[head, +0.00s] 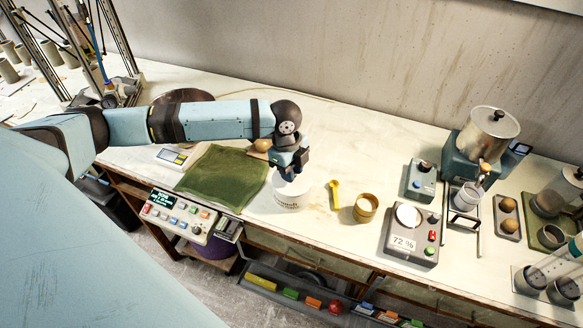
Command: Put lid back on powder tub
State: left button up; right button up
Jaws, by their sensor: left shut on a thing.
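The white powder tub (290,196) stands upright near the front edge of the worktop, with dark lettering on its side. My left gripper (288,175) points down directly over the tub's top. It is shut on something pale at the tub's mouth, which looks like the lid. The fingers cover most of it, and its edge blends with the white tub, so I cannot tell whether it touches the rim all round. My right gripper is not in view.
A green cloth (222,178) lies left of the tub. A yellow scoop (335,194) and a gold cup of white powder (365,208) stand to its right. Farther right is a grey scale (411,236). A button panel (180,214) sits at the front edge.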

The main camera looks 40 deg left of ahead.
pick_arm(q)
jog(key=shift+f+p, duration=0.2)
jog(key=shift+p, duration=0.75)
dwell(1.2)
jog(key=o, duration=1.4)
jog(key=shift+o, duration=0.2)
notch_tip(320, 180, up, 3)
jog(key=p, duration=0.3)
jog(key=shift+f, duration=0.1)
jog(key=shift+r+p, duration=0.3)
jog(key=shift+r, duration=1.85)
